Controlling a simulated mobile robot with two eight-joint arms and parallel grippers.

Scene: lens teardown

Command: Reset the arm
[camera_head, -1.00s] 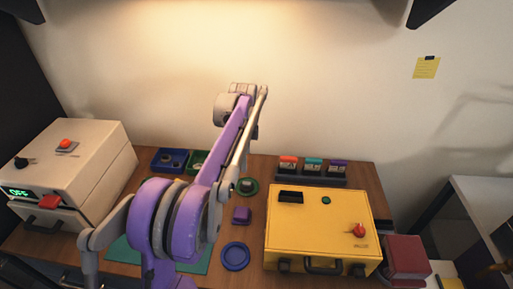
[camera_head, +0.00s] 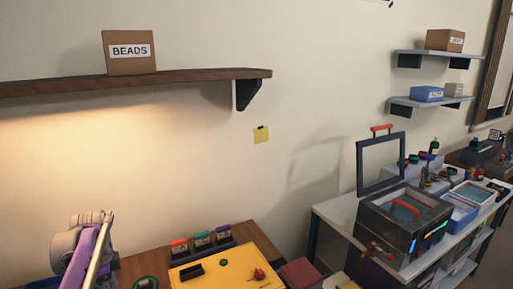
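One of my arms, purple and pale grey (camera_head: 90,252), stands raised at the lower left edge of the head view. Its upper joint and a stretch of its links show, over the left part of the wooden workbench (camera_head: 140,262). The rest of this arm lies below the picture. No gripper fingers of either arm show, so I cannot see whether they are open or shut.
A yellow case (camera_head: 228,268) is on the workbench, with several colour-topped blocks (camera_head: 202,240) behind it. A wall shelf (camera_head: 170,77) carries a BEADS box (camera_head: 129,53). A white table (camera_head: 340,222) on the right holds a dark glass-topped machine (camera_head: 402,225).

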